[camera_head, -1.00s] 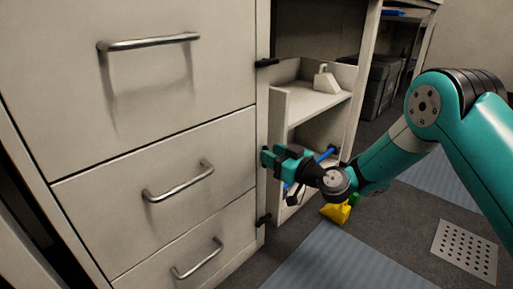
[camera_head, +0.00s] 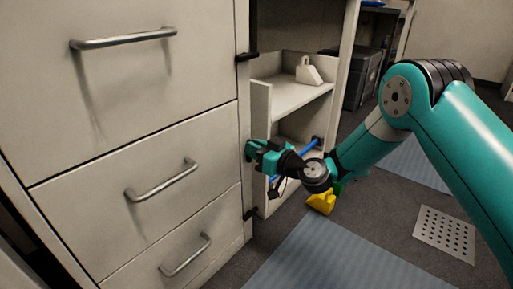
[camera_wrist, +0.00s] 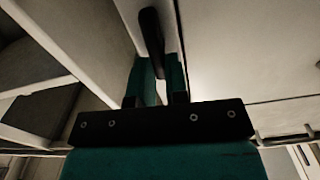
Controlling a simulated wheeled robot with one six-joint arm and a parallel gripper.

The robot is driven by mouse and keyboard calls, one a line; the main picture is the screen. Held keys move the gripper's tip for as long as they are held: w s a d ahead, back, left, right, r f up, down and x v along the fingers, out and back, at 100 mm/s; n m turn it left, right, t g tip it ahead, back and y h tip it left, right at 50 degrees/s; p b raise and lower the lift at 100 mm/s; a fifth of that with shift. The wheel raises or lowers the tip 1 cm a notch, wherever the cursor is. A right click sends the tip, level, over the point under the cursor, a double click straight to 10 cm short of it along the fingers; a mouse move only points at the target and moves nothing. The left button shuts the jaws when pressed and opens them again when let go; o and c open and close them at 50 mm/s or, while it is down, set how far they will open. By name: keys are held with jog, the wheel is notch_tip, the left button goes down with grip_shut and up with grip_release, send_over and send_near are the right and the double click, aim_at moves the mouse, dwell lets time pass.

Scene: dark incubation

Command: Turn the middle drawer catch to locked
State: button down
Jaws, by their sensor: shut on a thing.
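The middle drawer (camera_head: 95,200) is pale, closed, with a metal bar handle (camera_head: 162,181). My gripper (camera_head: 251,150) is at the cabinet's right edge post, level with this drawer, and hides the middle catch in the head view. In the wrist view my gripper (camera_wrist: 160,82) has its two teal fingers shut on the black middle catch (camera_wrist: 151,32). The catch's far end sticks out beyond the fingertips, running nearly upright in that picture with a slight tilt. I cannot tell from it whether the catch stands at locked.
A black upper catch (camera_head: 246,57) and lower catch (camera_head: 250,213) sit on the same post. An open shelf unit (camera_head: 287,97) holding a white object (camera_head: 308,71) stands close to the right. A yellow object (camera_head: 321,201) lies on the floor below my arm.

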jog(key=shift+w+d+f+m+p, duration=0.15)
jog(key=shift+f+m+p, duration=0.15)
jog(key=shift+m+p, duration=1.85)
jog(key=shift+w+f+m+p, duration=0.25)
jog(key=shift+m+p, duration=0.5)
jog(key=shift+m, duration=2.75)
jog(key=shift+w+d+f+m+p, duration=0.1)
jog(key=shift+f+m+p, duration=0.2)
jog(key=shift+m+p, duration=1.85)
jog(key=shift+m+b, duration=0.7)
jog(key=shift+m, duration=0.1)
jog(key=c, duration=1.1)
grip_release()
jog(key=shift+w+d, duration=0.1)
